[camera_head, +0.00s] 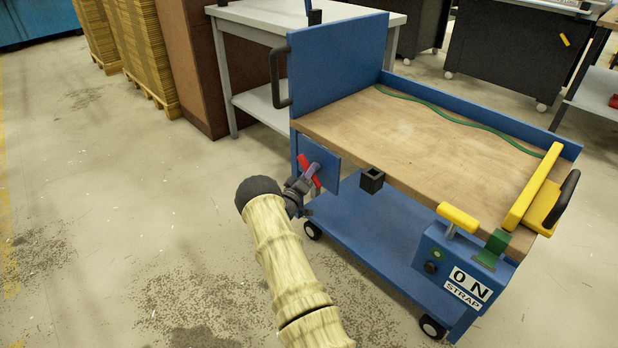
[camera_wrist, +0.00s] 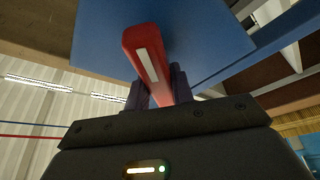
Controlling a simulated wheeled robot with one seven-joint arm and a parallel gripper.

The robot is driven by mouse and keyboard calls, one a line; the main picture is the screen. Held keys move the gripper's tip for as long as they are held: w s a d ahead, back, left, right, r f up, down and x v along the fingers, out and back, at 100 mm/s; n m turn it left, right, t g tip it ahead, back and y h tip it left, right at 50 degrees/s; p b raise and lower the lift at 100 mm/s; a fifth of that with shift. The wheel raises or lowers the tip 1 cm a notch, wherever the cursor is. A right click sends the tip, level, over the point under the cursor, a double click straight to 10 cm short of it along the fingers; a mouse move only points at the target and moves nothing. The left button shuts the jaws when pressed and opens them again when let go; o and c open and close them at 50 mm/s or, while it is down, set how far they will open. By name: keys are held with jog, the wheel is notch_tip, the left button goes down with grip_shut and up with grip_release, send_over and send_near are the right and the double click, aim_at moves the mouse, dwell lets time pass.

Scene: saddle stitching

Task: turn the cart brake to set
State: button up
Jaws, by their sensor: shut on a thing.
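The cart brake is a red lever (camera_head: 309,170) on a blue plate (camera_head: 327,172) at the near left side of the blue cart. In the head view it slants across the plate. My gripper (camera_head: 314,172) is at the lever, coming from the lower left. In the wrist view the red lever (camera_wrist: 148,58) with a pale stripe stands between the dark fingers of my gripper (camera_wrist: 160,88), which are shut on it. The lever's pivot and any set mark are hidden or too small to tell.
The cart's wooden top (camera_head: 440,125) carries a green strap (camera_head: 455,117) and a yellow bar (camera_head: 533,187). A strapping box (camera_head: 462,265) hangs at the front right corner. A black square socket (camera_head: 371,179) sits right of the brake plate. The floor (camera_head: 120,200) at left is clear.

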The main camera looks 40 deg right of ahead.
jog(key=m+g+b, duration=0.1)
jog(key=m, duration=0.1)
jog(key=m+g+h+b, duration=0.1)
jog(key=m+b, duration=0.1)
jog(key=m, duration=0.1)
jog(key=m+h+b, duration=0.1)
jog(key=m, duration=0.1)
jog(key=shift+f+m+g, duration=0.3)
jog(key=shift+g, duration=0.1)
jog(key=shift+r+m+g+h+b, duration=0.1)
jog(key=shift+m+g+h+b, duration=0.15)
jog(key=shift+m+g+b, duration=0.95)
jog(key=shift+r+m+g+h+b, duration=0.1)
jog(key=shift+m+g+h+b, duration=0.25)
jog(key=shift+m, duration=1.55)
jog(key=o, duration=1)
jog(key=p+v, duration=0.5)
jog(key=v, duration=1.2)
jog(key=shift+a+r, duration=0.1)
jog(key=shift+a, duration=0.25)
